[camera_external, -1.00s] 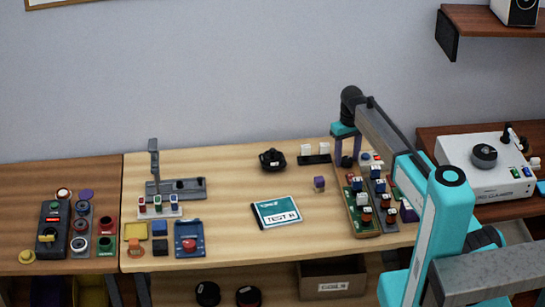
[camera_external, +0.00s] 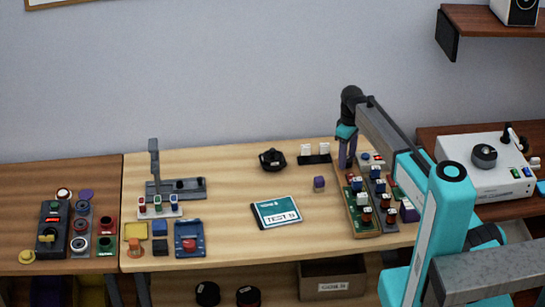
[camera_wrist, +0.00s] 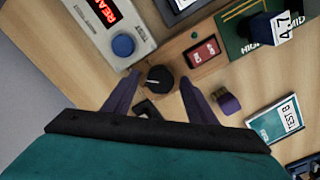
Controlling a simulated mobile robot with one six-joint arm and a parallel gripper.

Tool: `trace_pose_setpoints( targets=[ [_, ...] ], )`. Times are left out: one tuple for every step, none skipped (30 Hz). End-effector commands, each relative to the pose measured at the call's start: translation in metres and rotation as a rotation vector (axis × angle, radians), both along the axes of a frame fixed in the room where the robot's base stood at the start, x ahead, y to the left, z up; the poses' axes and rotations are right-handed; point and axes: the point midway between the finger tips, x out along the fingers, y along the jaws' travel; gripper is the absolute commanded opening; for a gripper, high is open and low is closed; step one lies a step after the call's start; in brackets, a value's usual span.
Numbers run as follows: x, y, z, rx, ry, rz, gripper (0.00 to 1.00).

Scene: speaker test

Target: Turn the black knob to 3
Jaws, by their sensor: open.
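A round black knob (camera_wrist: 159,79) sits on a wooden panel in the wrist view. A thin light mark shows on it; I can make out no numbers around it. My gripper (camera_wrist: 160,84) is open, with one purple finger on each side of the knob, and I see gaps between fingers and knob. In the external view my gripper (camera_external: 347,151) points down at the back end of the component boards, and its fingers hide the small knob there.
Close to the knob are a red rocker switch (camera_wrist: 203,52), a display unit (camera_wrist: 105,20) with a blue button (camera_wrist: 122,45), and a labelled blue component (camera_wrist: 275,29). A purple cube (camera_wrist: 228,102) and a test booklet (camera_wrist: 274,119) lie nearby.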

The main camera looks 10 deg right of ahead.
Motion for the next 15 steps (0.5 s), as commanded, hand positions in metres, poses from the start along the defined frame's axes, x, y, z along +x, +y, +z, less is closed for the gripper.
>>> trace_pose_setpoints(
  targets=[
    [0.0000, 0.0001, 0.0006, 0.000, 0.000, 0.025, 0.52],
    [-0.0001, 0.0002, 0.0006, 0.000, 0.000, 0.043, 0.52],
    [0.0000, 0.0003, 0.0006, 0.000, 0.000, 0.065, 0.52],
    [0.0000, 0.0003, 0.0006, 0.000, 0.000, 0.082, 0.52],
    [0.0000, 0.0003, 0.0006, 0.000, 0.000, 0.099, 0.52],
    [0.0000, 0.0003, 0.0006, 0.000, 0.000, 0.121, 0.52],
    [0.0000, 0.0003, 0.0006, 0.000, 0.000, 0.139, 0.52],
    [0.0000, 0.0003, 0.0006, 0.000, 0.000, 0.155, 0.52],
    [0.0000, 0.0003, 0.0006, 0.001, 0.001, 0.177, 0.52],
    [0.0000, 0.0003, 0.0006, 0.001, 0.001, 0.195, 0.52],
    [0.0000, 0.0004, 0.0006, 0.001, 0.001, 0.211, 0.52],
    [0.0000, 0.0004, 0.0006, 0.000, 0.001, 0.234, 0.52],
    [0.0000, 0.0004, 0.0005, 0.000, 0.001, 0.250, 0.52],
    [0.0000, 0.0004, 0.0005, 0.000, 0.001, 0.268, 0.52],
    [0.0005, 0.0005, 0.0058, 0.001, -0.002, 0.263, 0.52]
  ],
)
